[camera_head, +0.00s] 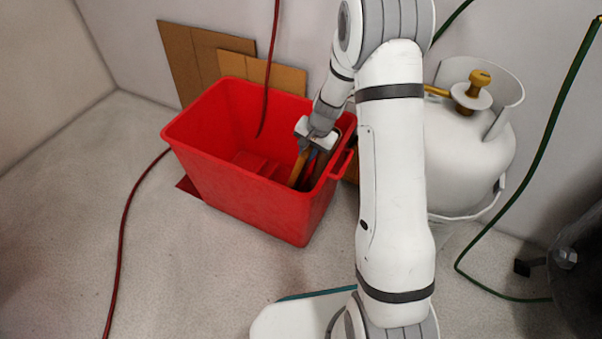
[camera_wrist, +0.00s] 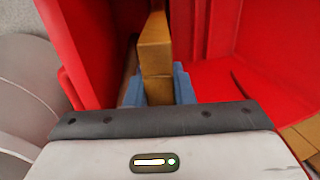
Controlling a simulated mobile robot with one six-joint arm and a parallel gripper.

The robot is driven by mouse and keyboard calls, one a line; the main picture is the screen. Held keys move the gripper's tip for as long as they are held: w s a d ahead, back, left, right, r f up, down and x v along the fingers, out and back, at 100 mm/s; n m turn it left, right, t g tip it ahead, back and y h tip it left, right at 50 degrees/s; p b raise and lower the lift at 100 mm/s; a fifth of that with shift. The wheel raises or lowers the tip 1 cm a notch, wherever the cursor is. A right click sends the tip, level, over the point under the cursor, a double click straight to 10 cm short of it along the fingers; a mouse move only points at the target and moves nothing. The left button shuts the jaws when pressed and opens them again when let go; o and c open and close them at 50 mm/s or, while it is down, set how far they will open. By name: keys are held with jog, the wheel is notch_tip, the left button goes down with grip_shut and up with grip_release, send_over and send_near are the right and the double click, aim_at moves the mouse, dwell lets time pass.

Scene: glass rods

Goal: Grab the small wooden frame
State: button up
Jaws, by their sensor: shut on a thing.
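The small wooden frame shows as a narrow brown wooden piece (camera_wrist: 154,45) in the wrist view, standing between the two blue fingers of my gripper (camera_wrist: 158,90). My gripper is shut on it, with a finger against each side. In the head view my gripper (camera_head: 312,160) reaches down into the right end of a red bin (camera_head: 250,195), and a strip of the wood (camera_head: 298,168) shows beside the fingers. The rest of the frame is hidden by the gripper and the bin, so its full shape cannot be told.
A white gas tank (camera_head: 465,150) with a brass valve stands right of the bin. Brown boards (camera_head: 190,60) lean on the wall behind it. A red cable (camera_head: 122,230) and a green cable (camera_head: 540,160) run nearby. The floor left of the bin is mostly clear.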

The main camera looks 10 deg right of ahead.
grip_shut()
dwell(0.3)
